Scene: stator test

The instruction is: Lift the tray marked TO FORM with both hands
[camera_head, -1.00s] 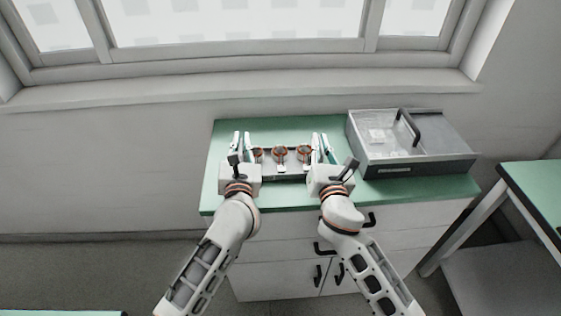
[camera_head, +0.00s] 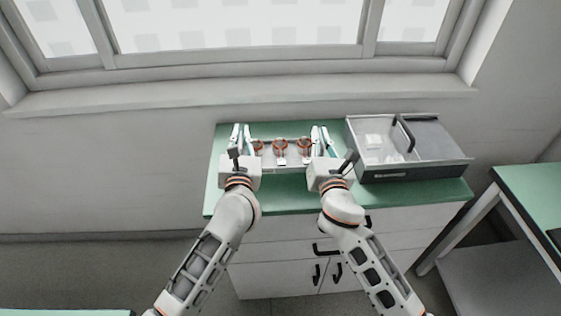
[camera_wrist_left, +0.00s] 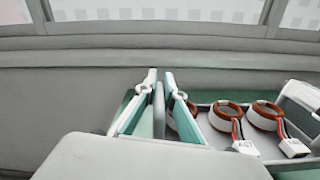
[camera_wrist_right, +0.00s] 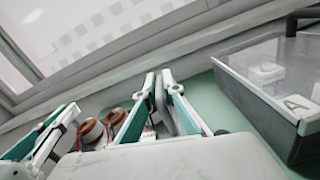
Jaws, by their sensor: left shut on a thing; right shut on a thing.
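The grey tray (camera_head: 268,171) is held between my two grippers above the green worktop and looks about level. Three copper-ringed stators (camera_head: 280,147) stand in it in a row, with leads and white connectors; two show clearly in the left wrist view (camera_wrist_left: 228,114). My left gripper (camera_head: 240,127) is shut on the tray's left end wall, which shows between its fingers in the left wrist view (camera_wrist_left: 159,108). My right gripper (camera_head: 320,129) is shut on the right end wall, also seen in the right wrist view (camera_wrist_right: 159,96). No TO FORM mark is readable.
A grey box (camera_head: 408,172) with a clear cover and black handle stands on the worktop (camera_head: 290,197), close to the right of my right gripper. The wall and window sill (camera_head: 250,92) are behind. Another green-topped table (camera_head: 535,190) is at the right.

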